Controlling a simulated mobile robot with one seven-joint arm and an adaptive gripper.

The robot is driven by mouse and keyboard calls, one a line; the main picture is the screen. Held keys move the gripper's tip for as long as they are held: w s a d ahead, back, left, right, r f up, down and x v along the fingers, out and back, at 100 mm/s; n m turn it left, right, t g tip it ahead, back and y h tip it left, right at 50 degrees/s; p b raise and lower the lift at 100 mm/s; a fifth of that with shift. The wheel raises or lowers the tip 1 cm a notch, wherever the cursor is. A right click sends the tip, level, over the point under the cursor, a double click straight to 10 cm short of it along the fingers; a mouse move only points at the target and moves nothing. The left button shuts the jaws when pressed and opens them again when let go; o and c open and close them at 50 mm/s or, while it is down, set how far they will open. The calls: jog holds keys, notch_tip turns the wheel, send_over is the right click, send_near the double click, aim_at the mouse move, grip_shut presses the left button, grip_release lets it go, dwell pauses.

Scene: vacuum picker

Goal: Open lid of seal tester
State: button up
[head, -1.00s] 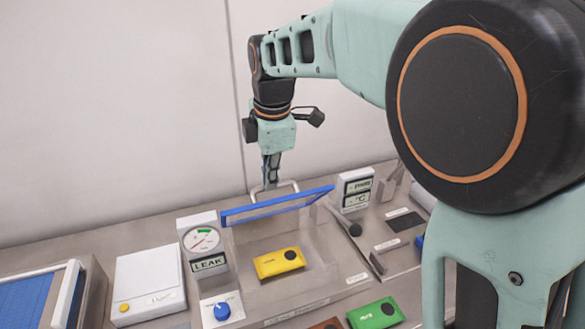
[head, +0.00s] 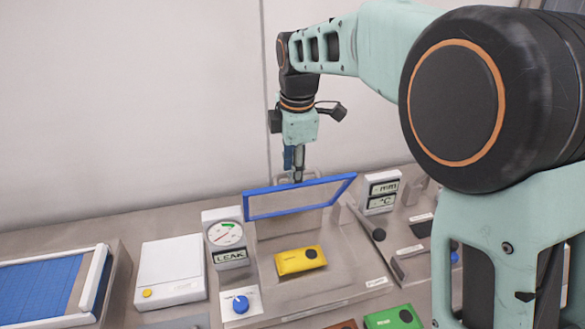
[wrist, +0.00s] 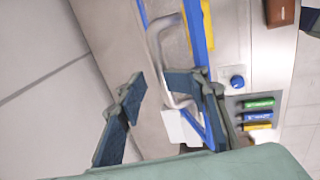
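The seal tester's lid (head: 300,199) is a clear panel with a blue frame. It stands raised and tilted above the chamber, where a yellow pouch (head: 300,260) lies. The lid's pale loop handle (head: 311,175) is at its far edge. My gripper (head: 298,177) points down behind the lid, at the handle. In the wrist view my gripper (wrist: 170,84) has its two dark fingers apart. The handle (wrist: 157,45) reaches in between them, close to the right finger; whether they touch is unclear. The lid's blue frame (wrist: 194,30) runs beside it.
A gauge with a LEAK sign (head: 226,240) and a blue knob (head: 240,303) are left of the chamber. A white box (head: 172,268) and a blue-topped tray (head: 40,290) are further left. A display unit (head: 381,192) stands right. A green pouch (head: 393,319) lies in front.

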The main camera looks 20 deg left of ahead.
jog(key=shift+f, duration=0.15)
jog(key=w+a+r+p, duration=0.2)
jog(key=w+a+r, duration=0.3)
jog(key=w+r, duration=0.3)
jog(key=shift+w, duration=0.15)
dwell(1.1)
jog(key=shift+r, duration=0.15)
notch_tip(320, 180, up, 7)
jog(key=s, duration=0.1)
jog(key=shift+d+r, duration=0.15)
jog(key=shift+d, duration=0.2)
dwell(0.4)
dwell(0.4)
